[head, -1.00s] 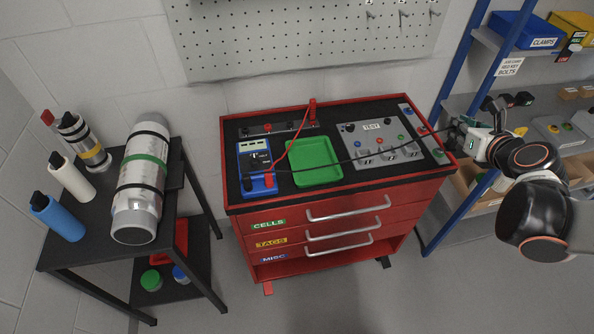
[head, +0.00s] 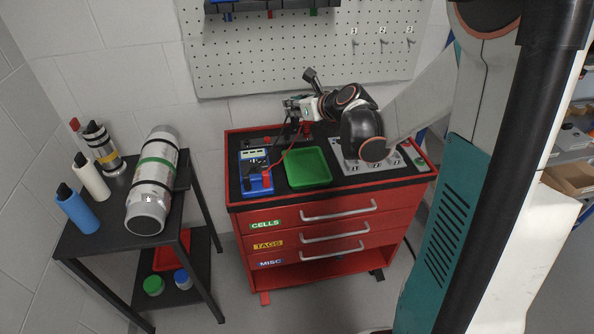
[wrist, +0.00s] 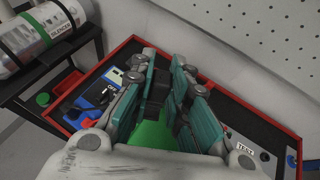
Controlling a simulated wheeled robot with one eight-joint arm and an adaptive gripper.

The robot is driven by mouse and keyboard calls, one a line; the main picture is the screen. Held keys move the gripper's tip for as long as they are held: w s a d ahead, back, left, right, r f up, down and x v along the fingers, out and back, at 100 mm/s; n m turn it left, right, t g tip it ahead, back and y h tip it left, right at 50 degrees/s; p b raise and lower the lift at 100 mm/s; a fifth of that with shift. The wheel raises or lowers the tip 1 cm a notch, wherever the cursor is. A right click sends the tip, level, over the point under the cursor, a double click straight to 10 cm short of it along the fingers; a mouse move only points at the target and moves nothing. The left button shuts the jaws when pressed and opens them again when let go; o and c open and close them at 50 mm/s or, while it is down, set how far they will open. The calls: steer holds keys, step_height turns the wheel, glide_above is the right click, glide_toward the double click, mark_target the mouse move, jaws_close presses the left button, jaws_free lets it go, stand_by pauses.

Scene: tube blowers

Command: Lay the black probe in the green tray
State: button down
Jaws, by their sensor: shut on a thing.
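The green tray (head: 308,167) lies on the black top of the red cart, right of the blue meter (head: 256,179). In the wrist view its green floor (wrist: 152,133) shows below and between my fingers, and it looks empty in the head view. My gripper (head: 291,104) is above the back of the cart top, behind the tray. In the wrist view its teal fingers are closed around a dark, slim thing (wrist: 157,89), which I take to be the black probe. Most of it is hidden by the fingers. The black lead is hard to follow.
A red lead (head: 284,152) runs from the meter to the back rail. A grey test panel (head: 358,168) lies right of the tray, partly under my arm. A black side table (head: 188,222) with a large cylinder (head: 154,182) and bottles stands left. The pegboard wall (head: 290,55) is close behind.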

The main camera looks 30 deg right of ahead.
steer(key=w+d, duration=0.1)
steer(key=d, duration=0.4)
steer(key=shift+a+f+b, duration=0.2)
steer(key=shift+f+b, duration=3.15)
steer(key=shift+f, duration=6.05)
steer(key=shift+f, duration=0.2)
steer(key=c, duration=1.6)
jaws_free()
steer(key=shift+o, duration=0.2)
steer(key=shift+r, duration=0.2)
steer(key=p+v, duration=0.3)
steer(key=v, duration=0.9)
